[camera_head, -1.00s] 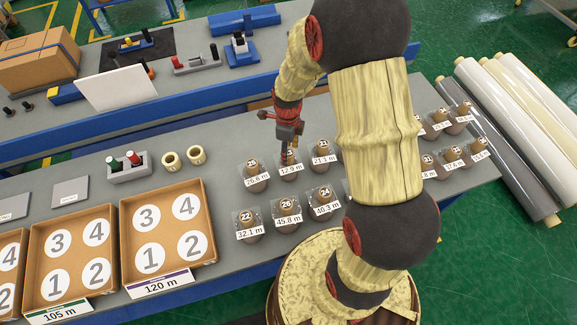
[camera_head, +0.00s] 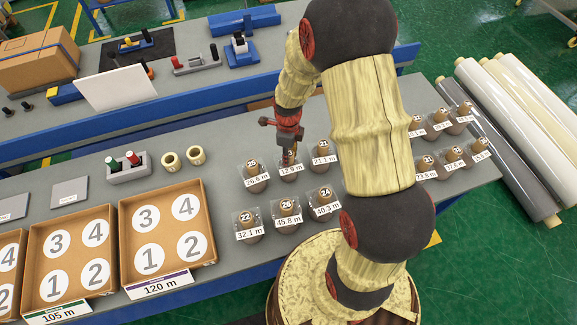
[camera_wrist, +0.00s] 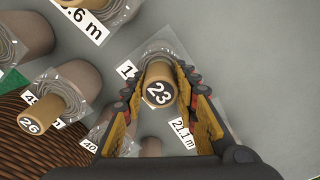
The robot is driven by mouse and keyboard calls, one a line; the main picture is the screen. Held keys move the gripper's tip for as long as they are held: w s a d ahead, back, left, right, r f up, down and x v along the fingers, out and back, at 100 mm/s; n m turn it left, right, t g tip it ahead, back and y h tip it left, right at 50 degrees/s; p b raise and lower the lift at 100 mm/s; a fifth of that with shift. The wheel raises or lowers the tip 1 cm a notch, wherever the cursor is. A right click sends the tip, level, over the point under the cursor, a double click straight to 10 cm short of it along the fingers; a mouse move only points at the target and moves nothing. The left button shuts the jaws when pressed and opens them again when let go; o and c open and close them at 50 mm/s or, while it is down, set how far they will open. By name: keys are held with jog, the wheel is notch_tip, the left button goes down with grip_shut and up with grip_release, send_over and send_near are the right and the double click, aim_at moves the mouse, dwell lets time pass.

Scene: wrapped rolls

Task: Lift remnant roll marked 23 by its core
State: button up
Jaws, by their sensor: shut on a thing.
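The remnant roll marked 23 (camera_wrist: 160,82) stands upright, its tan core rising from a clear-wrapped roll with a white length label. In the wrist view the two fingers of my gripper (camera_wrist: 170,95) sit on either side of this core, shut on it. In the head view my gripper (camera_head: 288,158) points straight down over the roll labelled 12.9 m (camera_head: 289,171), in the back row. The fingers partly cover the core's number there.
Neighbouring rolls stand close: the 25.6 m roll (camera_head: 256,176) to the left, the 21.1 m roll (camera_head: 322,152) to the right, and roll 26 (camera_head: 286,212) in front. Trays with numbered circles (camera_head: 165,268) lie to the left. Grey table is free behind the rolls.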

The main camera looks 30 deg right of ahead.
grip_shut()
jog(key=shift+r, duration=0.15)
dwell(0.4)
